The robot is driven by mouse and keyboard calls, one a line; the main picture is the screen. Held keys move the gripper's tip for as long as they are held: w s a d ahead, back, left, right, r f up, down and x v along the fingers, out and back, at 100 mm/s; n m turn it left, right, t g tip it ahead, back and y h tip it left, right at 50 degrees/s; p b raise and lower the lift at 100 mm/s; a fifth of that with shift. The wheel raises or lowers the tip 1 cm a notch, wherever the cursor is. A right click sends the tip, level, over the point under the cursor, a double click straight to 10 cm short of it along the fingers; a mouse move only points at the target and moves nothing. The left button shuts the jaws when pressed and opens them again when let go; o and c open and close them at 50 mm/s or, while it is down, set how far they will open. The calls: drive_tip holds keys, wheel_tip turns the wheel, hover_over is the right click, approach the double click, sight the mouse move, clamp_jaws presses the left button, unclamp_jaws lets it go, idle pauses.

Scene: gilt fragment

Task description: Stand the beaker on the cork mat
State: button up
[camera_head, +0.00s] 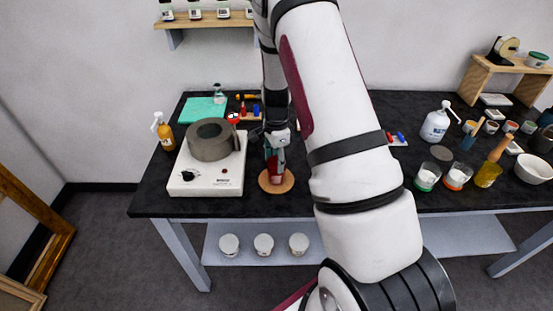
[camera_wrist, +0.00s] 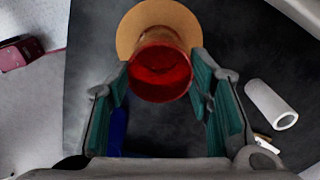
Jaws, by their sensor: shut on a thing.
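The beaker (camera_wrist: 160,74) holds red contents and sits between the two teal finger pads of my gripper (camera_wrist: 161,66) in the wrist view. My gripper is shut on it. In the head view the red beaker (camera_head: 276,169) is upright or nearly so below my gripper (camera_head: 276,146), over the round cork mat (camera_head: 289,184). The mat (camera_wrist: 127,32) also shows behind the beaker in the wrist view. The beaker's base appears within the mat's outline. I cannot tell whether it touches the mat.
A white hotplate-like device (camera_head: 207,178) with a dark grey ring (camera_head: 212,148) stands close left of the mat. An amber pump bottle (camera_head: 164,133) is farther left. A white cylinder (camera_wrist: 268,104) lies right in the wrist view. Cups and a white bottle (camera_head: 436,126) fill the table's right.

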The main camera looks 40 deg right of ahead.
drive_tip(key=shift+f, duration=0.15)
drive_tip(key=o, duration=1.6)
drive_tip(key=s+a+r+n+t+b, duration=0.1)
drive_tip(key=s+a+r+n, duration=0.15)
drive_tip(key=r, duration=0.85)
drive_tip(key=s+a+r+n+t+b, duration=0.15)
drive_tip(key=a+r, duration=0.25)
drive_tip(key=r, duration=0.6)
drive_tip(key=shift+s+a+r+n+t, duration=0.5)
drive_tip(key=shift+s+a+r+n, duration=1.45)
drive_tip(key=shift+s+n, duration=0.9)
drive_tip(key=shift+s+a+r+n+t, duration=0.55)
drive_tip(key=shift+s+a+r+n, duration=1.4)
drive_tip(key=shift+s+n, duration=0.85)
drive_tip(key=shift+s+a+r+n+t, duration=0.5)
drive_tip(key=shift+s+a+r+n, duration=1.7)
drive_tip(key=shift+s, duration=0.95)
